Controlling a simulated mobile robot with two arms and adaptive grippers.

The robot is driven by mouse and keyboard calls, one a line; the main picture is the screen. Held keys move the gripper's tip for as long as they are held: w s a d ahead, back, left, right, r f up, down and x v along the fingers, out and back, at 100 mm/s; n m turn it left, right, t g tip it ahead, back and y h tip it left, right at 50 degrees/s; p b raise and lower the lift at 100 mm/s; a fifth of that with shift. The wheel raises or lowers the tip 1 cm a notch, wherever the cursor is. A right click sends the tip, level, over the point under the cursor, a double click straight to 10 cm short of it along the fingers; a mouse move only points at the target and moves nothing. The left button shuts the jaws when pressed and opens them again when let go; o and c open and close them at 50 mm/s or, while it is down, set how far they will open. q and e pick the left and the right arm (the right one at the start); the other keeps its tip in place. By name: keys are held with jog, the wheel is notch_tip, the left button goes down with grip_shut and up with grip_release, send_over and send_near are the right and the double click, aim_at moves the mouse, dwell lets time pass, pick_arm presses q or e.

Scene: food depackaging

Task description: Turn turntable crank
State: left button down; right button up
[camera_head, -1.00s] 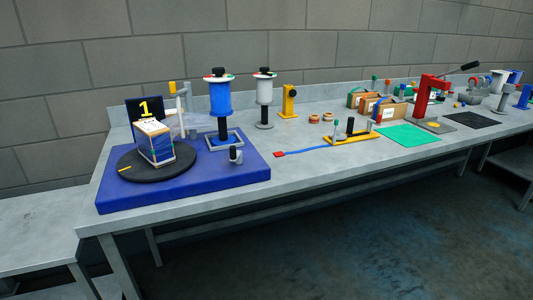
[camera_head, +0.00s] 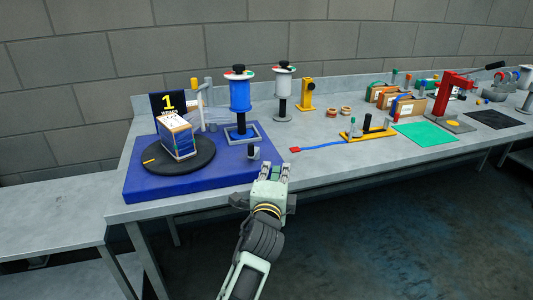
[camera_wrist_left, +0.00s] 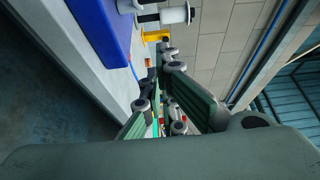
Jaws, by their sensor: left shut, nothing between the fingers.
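The turntable is a black disc (camera_head: 205,156) on a blue base (camera_head: 150,190) at the left of the bench. A box (camera_head: 178,138) with a white top and blue side stands on the disc. The crank (camera_head: 253,152) is a small grey and black upright knob near the base's right corner. My left gripper (camera_head: 273,170) is at the bench's front edge, just right of and nearer than the crank, apart from it. It is shut and empty; its fingers (camera_wrist_left: 158,85) also show in the left wrist view. My right gripper is out of view.
A blue spool stand (camera_head: 239,95) rises behind the crank, with a white spool stand (camera_head: 284,85) behind it. A yellow dispenser (camera_head: 306,95) and a yellow fixture (camera_head: 368,135) stand farther right. A blue strip with a red end (camera_head: 294,149) lies on the bench.

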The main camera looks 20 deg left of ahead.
pick_arm(q)
jog(key=w+a+p, duration=0.3)
jog(key=w+a, duration=0.1)
jog(key=w, duration=0.3)
jog(key=shift+a+f, duration=0.15)
jog(key=shift+a, duration=0.2)
jog(key=shift+w, duration=0.15)
jog(key=shift+s+a+m+h+p, duration=0.2)
jog(key=shift+m+h+p, duration=0.1)
jog(key=shift+h+p, duration=0.25)
jog(key=shift+s+a+m+h+p, duration=0.25)
jog(key=shift+m+h+p, duration=0.35)
jog(key=shift+p, duration=0.3)
